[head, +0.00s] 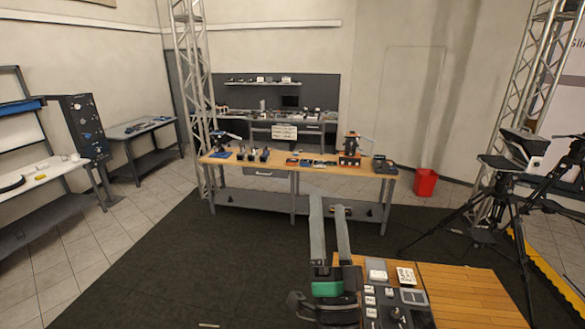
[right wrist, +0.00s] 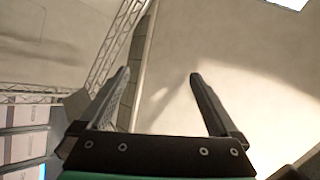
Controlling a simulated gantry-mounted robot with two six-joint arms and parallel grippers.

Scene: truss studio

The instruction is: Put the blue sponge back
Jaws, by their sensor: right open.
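I cannot make out a blue sponge for certain in either view. Small blue items (head: 292,161) lie on the wooden workbench across the room, too small to identify. My right gripper (head: 328,203) is raised at the lower middle of the head view, its two long fingers apart with nothing between them. In the right wrist view the same gripper (right wrist: 160,73) is open and empty, facing a bare wall. My left gripper is not in view.
A wooden table (head: 465,295) with small devices stands at the lower right. The wooden workbench (head: 222,160) lies ahead across open dark carpet (head: 180,265). A red bin (head: 425,183) and black tripods (head: 510,215) stand right. A white table (head: 40,172) is left.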

